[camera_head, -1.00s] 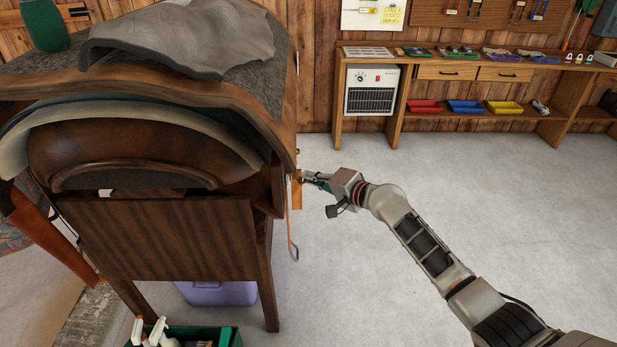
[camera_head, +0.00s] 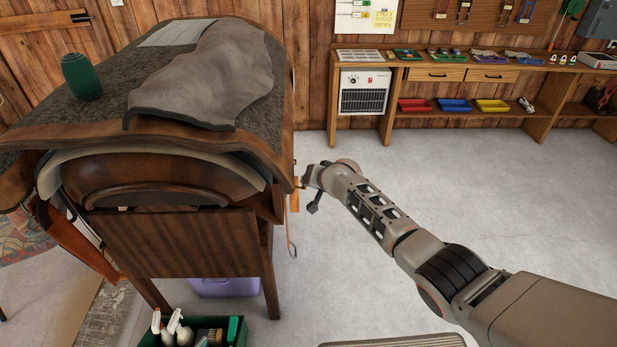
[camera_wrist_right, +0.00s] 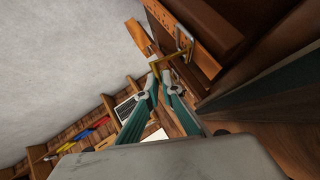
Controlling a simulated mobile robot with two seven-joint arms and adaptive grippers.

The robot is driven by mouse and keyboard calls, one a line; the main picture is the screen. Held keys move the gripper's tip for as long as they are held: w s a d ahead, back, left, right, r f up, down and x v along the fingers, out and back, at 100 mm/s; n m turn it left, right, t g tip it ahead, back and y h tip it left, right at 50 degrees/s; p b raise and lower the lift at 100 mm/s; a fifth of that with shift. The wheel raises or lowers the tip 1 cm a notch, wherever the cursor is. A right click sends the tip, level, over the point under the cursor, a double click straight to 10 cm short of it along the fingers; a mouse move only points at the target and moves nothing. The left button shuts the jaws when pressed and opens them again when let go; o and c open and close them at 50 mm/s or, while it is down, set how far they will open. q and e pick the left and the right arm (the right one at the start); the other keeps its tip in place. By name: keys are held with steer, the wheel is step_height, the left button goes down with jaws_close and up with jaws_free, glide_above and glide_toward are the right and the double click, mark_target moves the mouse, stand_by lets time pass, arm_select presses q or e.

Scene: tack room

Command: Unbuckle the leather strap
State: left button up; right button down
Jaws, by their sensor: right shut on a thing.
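The leather strap is a tan-orange band (camera_head: 295,201) at the right side of the wooden saddle stand. In the right wrist view the strap (camera_wrist_right: 139,36) hangs beside a metal buckle (camera_wrist_right: 184,37) on a brown leather part. A thin yellowish-tan strip bends between the buckle and my fingertips. My right gripper (camera_wrist_right: 160,76), with teal fingers, is shut on this strip, which looks like part of the strap. In the head view its fingers are mostly hidden by the wrist. Whether the strap still passes through the buckle is unclear. My left gripper is not in view.
The stand (camera_head: 185,243) carries a grey cloth (camera_head: 215,80) and a green container (camera_head: 82,76). A thin cord with a metal loop (camera_head: 292,250) hangs below the strap. A green crate (camera_head: 237,335) of bottles stands on the floor. Open floor lies right, before a workbench (camera_head: 450,60).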

steer(key=shift+a+r+h, duration=0.15)
steer(key=shift+r+h, duration=0.2)
steer(key=shift+h, duration=0.15)
steer(key=c, duration=2.2)
jaws_free()
steer(key=shift+n, duration=0.3)
steer(key=shift+c, duration=0.2)
steer(key=shift+s+r, duration=0.1)
steer(key=shift+r, duration=0.05)
steer(key=v, duration=1.1)
steer(key=shift+s+r, duration=0.25)
steer(key=shift+r, duration=0.05)
